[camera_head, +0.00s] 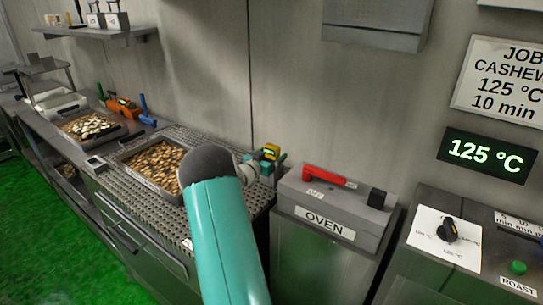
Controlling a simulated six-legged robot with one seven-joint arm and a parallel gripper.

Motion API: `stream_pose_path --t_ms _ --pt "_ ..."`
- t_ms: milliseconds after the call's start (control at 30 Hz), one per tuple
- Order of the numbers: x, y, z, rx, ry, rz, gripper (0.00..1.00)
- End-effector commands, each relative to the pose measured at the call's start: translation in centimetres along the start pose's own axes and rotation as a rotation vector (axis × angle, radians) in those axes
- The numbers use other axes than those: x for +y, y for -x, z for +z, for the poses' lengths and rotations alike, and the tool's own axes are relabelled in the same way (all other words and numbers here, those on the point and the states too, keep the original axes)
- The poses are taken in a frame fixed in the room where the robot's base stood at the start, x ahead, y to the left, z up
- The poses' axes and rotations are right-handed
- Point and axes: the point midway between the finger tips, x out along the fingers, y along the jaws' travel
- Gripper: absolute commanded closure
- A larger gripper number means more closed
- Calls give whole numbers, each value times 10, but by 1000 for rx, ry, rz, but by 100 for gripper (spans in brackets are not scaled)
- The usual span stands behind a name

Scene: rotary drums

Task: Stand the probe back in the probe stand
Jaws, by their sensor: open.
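My gripper (266,168) is at the end of my teal arm, above the right end of the perforated counter and left of the oven box. It is small in the picture, and its fingertips are hard to make out. A small yellow piece with a dark, lit face (270,152) shows at the gripper; it may be the probe, but I cannot tell whether it is between the fingers or behind them. An orange device with a small lit display (123,104) sits further left near the wall, between green and blue upright pieces. I cannot clearly identify the probe stand.
A tray of nuts (146,186) lies on the perforated counter (205,140), partly behind my arm. Another tray (66,128) is further left. The oven box (330,215) with a red handle (323,176) stands to the right, beside the roast control panel (440,250). A wall display (487,152) reads 125 °C.

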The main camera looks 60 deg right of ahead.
Motion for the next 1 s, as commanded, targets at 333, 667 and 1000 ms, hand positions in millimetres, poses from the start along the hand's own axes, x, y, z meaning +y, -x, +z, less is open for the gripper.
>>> stream_pose_path --t_ms 333,667,1000 --pt "-1 58 -1 -1 1 -4 24" --pt "0 114 -1 0 0 -1 24" --pt "-2 121 -2 -3 -3 -6 24"
